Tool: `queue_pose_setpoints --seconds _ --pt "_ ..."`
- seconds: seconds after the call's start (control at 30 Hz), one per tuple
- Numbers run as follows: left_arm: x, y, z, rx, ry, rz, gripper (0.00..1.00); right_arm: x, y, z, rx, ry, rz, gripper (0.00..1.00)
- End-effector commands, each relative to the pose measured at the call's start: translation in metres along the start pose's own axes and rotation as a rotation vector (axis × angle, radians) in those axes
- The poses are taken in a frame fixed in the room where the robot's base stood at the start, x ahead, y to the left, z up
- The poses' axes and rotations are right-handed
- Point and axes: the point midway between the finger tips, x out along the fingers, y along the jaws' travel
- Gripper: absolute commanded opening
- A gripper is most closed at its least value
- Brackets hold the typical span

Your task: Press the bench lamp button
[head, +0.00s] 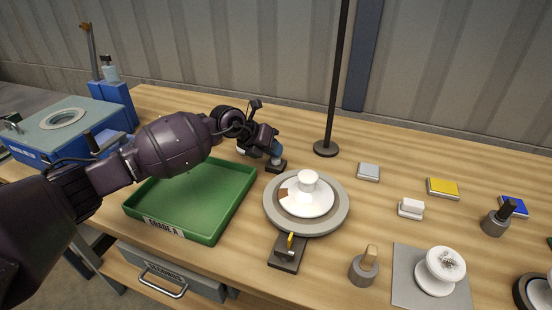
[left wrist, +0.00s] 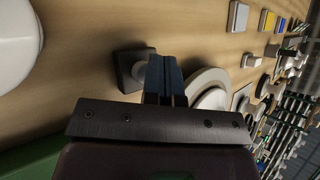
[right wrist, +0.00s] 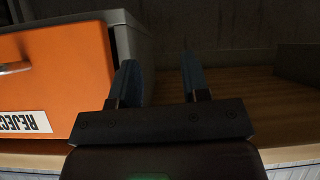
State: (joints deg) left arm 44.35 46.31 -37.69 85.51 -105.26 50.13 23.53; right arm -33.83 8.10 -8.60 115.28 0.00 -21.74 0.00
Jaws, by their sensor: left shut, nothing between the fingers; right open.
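The bench lamp button is a dark square base (head: 276,167) with a small round knob, on the bench behind the turntable. It also shows in the left wrist view, with the dark base (left wrist: 128,84) and a pale knob partly hidden by my fingers. My left gripper (head: 276,152) is shut and empty, its blue fingertips right at the button. I cannot tell whether they touch it. The fingers also show in the left wrist view (left wrist: 165,62). My right gripper (right wrist: 158,75) is open and empty, and shows only in the right wrist view.
A black lamp pole (head: 326,148) rises behind the button. A grey turntable (head: 338,215) with a white insulator disc is in front. A green tray (head: 222,220) lies under my left arm. An orange reject drawer (right wrist: 55,75) is beside my right gripper.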

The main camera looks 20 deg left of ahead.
Motion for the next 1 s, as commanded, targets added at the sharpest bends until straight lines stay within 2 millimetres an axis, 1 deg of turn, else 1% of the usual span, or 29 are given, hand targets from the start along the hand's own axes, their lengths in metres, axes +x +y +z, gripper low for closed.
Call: queue_pose_setpoints --seconds 0.33,0.63,1.0 --pt "0.0008 0.0007 -0.0007 0.0 0.001 0.0 0.0 -0.0002 0.0008 0.0003 -0.004 -0.001 0.0 0.43" --pt "0.0066 0.0049 -0.0051 0.0 0.002 0.001 0.0 -0.0002 0.0012 0.0005 -0.005 -0.001 0.0 0.43" --pt "0.0068 0.005 -0.0057 -0.001 0.003 0.001 0.0 -0.0004 0.0012 -0.0003 -0.005 0.0 0.0 0.43"
